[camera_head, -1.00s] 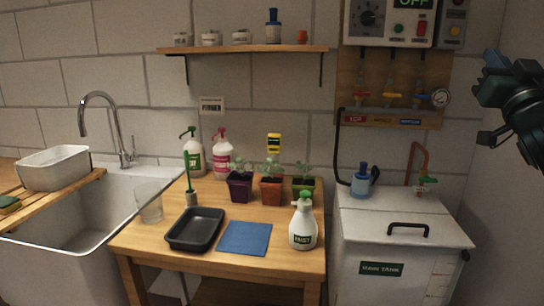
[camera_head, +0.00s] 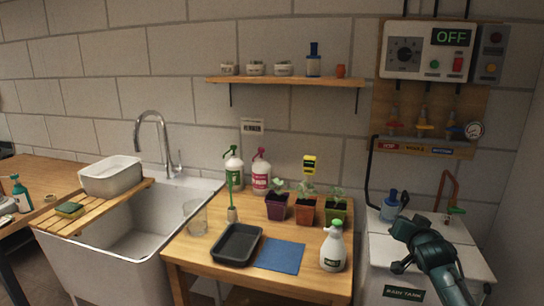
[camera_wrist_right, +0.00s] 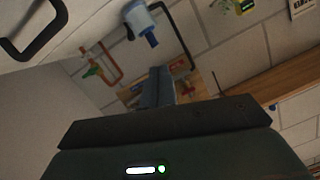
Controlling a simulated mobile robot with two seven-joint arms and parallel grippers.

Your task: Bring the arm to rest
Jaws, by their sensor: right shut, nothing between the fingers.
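My right arm comes in from the lower right of the head view, in front of the white rain tank (camera_head: 384,262). My right gripper shows in the wrist view (camera_wrist_right: 158,88) with its fingers together and nothing between them. My left gripper is in neither view.
The wooden table (camera_head: 205,255) holds three potted seedlings, a black tray (camera_head: 237,244), a blue mat (camera_head: 281,256), a white mist bottle (camera_head: 333,247) and soap bottles. A blue bottle (camera_head: 389,206) stands on the tank near the arm. The sink (camera_head: 140,245) is at left. A control panel (camera_head: 425,50) hangs above the tank.

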